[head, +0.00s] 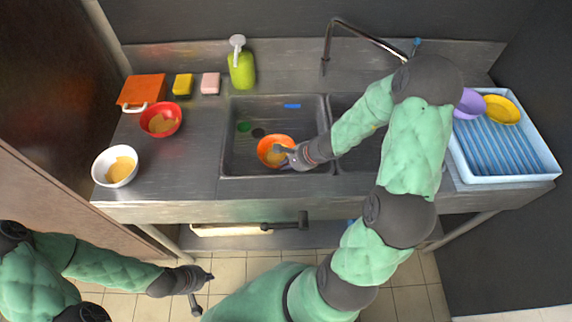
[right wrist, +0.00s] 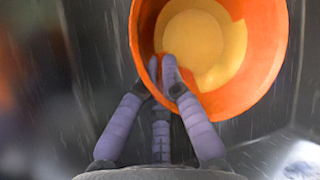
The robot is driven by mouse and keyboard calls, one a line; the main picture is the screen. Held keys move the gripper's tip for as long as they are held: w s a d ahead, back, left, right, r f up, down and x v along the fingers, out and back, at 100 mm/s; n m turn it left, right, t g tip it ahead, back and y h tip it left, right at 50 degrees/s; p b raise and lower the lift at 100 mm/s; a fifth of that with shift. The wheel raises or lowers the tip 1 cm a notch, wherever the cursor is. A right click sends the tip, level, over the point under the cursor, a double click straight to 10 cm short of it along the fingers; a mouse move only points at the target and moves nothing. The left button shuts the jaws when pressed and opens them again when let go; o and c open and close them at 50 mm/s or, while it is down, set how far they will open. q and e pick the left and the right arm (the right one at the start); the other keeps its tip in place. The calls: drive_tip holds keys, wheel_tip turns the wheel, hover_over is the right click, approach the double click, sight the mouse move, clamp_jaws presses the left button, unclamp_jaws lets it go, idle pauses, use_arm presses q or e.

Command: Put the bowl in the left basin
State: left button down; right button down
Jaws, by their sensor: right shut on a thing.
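An orange bowl (head: 265,147) with tan food inside is within the left basin (head: 238,155), over its front part. My right gripper (head: 287,155) is shut on its rim. In the right wrist view the purple-grey fingers (right wrist: 166,80) pinch the near edge of the bowl (right wrist: 265,70), which faces the camera. I cannot tell whether the bowl touches the basin floor. A red bowl (head: 174,112) and a white bowl (head: 101,166), each with similar food, stand on the counter to the left. My left gripper (head: 203,289) is open and empty, low in front of the counter.
The left basin also holds a green item (head: 243,127) and a blue item (head: 292,106). A green soap bottle (head: 241,72), pink sponge (head: 211,83) and yellow sponge (head: 183,85) stand behind. The faucet (head: 352,27) rises at the back. A blue rack (head: 522,165) holds dishes at right.

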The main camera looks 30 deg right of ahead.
drive_tip(key=c, duration=1.4)
unclamp_jaws()
drive_tip(key=shift+f, duration=0.1)
drive_tip(key=shift+r, duration=0.2)
drive_tip(key=p+v, duration=0.6)
drive_tip(key=v, duration=0.6)
